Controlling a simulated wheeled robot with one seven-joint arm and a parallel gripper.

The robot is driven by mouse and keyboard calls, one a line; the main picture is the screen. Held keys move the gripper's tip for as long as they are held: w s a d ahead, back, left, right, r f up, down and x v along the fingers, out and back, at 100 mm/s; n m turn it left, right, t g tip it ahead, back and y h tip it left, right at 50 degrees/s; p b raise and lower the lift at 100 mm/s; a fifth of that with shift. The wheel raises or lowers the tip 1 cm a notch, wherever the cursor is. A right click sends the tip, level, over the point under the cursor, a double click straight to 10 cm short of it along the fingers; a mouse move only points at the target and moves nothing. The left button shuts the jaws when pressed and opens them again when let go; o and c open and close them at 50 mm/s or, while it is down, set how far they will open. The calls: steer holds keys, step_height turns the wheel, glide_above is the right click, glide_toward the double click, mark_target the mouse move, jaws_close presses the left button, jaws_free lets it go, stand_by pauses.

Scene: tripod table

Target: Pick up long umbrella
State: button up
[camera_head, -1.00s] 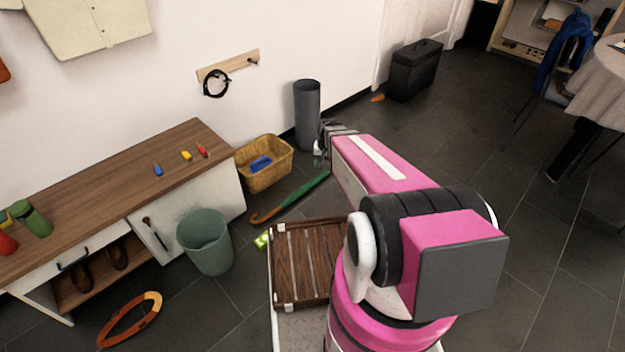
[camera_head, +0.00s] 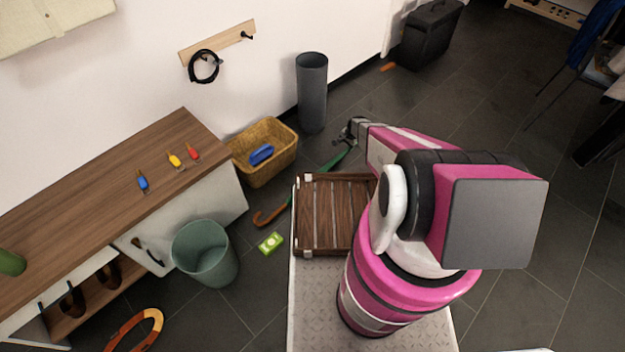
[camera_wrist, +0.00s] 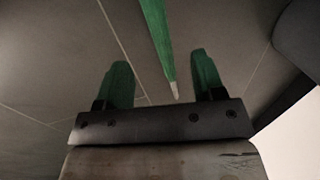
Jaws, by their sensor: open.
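The long umbrella (camera_head: 335,162) lies on the floor, with a green furled canopy and an orange-brown hooked handle (camera_head: 268,217). The wooden slatted tray and my arm hide parts of it in the head view. My gripper (camera_head: 350,132) is low near the umbrella's far end. In the wrist view my gripper (camera_wrist: 162,66) is open and empty. The green umbrella (camera_wrist: 156,35) runs between the two fingers in that picture, its pale tip ending close to the gripper's body. I cannot tell how far above it the fingers are.
The wooden slatted tray (camera_head: 300,215) sits on my base. A wicker basket (camera_head: 285,160), a grey cylinder (camera_head: 312,100) and a green bin (camera_head: 205,255) stand nearby. A green-and-white item (camera_head: 271,243) lies on the floor. Floor to the right is open.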

mark_target(344, 152)
steer(key=f, duration=0.2)
steer(key=w+f, duration=0.1)
steer(key=f, duration=0.5)
steer(key=shift+w+a+f, duration=0.1)
steer(key=shift+w+a, duration=0.2)
jaws_close()
